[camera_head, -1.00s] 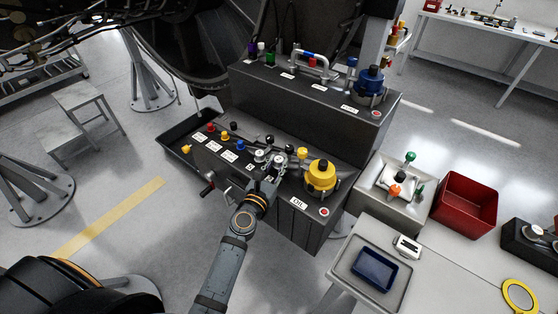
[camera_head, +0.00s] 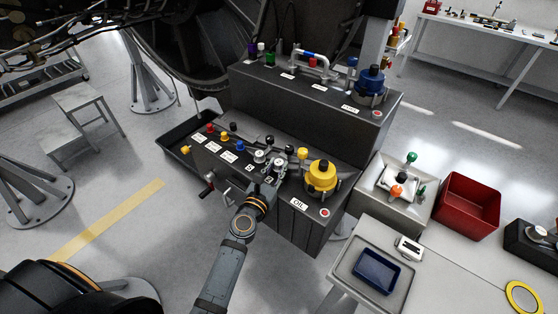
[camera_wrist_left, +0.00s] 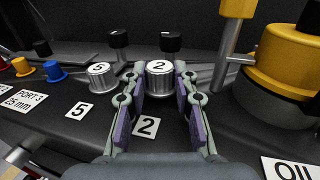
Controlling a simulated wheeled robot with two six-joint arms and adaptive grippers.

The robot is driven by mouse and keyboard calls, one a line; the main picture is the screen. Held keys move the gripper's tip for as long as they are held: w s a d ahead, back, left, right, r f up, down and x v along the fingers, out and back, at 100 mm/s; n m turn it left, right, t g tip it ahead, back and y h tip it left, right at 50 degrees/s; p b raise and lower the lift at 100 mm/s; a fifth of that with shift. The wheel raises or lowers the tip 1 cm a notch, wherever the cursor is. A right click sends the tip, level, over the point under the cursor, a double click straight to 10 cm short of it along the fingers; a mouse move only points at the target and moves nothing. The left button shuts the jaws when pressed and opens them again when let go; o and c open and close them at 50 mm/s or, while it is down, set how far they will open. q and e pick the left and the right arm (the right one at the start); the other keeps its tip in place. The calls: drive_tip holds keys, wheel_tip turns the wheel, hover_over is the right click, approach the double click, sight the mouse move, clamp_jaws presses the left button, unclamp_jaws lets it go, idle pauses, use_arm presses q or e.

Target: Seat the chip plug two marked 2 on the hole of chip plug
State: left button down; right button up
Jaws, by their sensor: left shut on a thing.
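The silver chip plug two (camera_wrist_left: 159,83), with a white cap marked 2, stands upright between the fingertips of my left gripper (camera_wrist_left: 164,92) in the left wrist view. The purple-padded fingers are shut on its sides. In the head view my left gripper (camera_head: 271,176) is at the front of the dark lower panel, and the plug (camera_head: 279,164) shows just beyond it. A white label marked 2 (camera_wrist_left: 146,127) lies on the panel nearer the wrist camera. The plug's base and any hole under it are hidden. My right gripper is not in view.
A silver plug marked 5 (camera_wrist_left: 101,77) stands close on the left. Black knobs (camera_wrist_left: 171,41) rise just behind. Blue, yellow and red plugs line the panel's left part.

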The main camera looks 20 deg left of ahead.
sight(276, 171)
use_arm(q)
drive_tip(key=shift+f+b, duration=0.45)
drive_tip(key=shift+b, duration=0.05)
idle(0.3)
drive_tip(key=c, duration=0.6)
unclamp_jaws()
wheel_tip(276, 171, up, 7)
drive_tip(key=p, duration=0.7)
drive_tip(key=shift+r, duration=0.1)
idle(0.3)
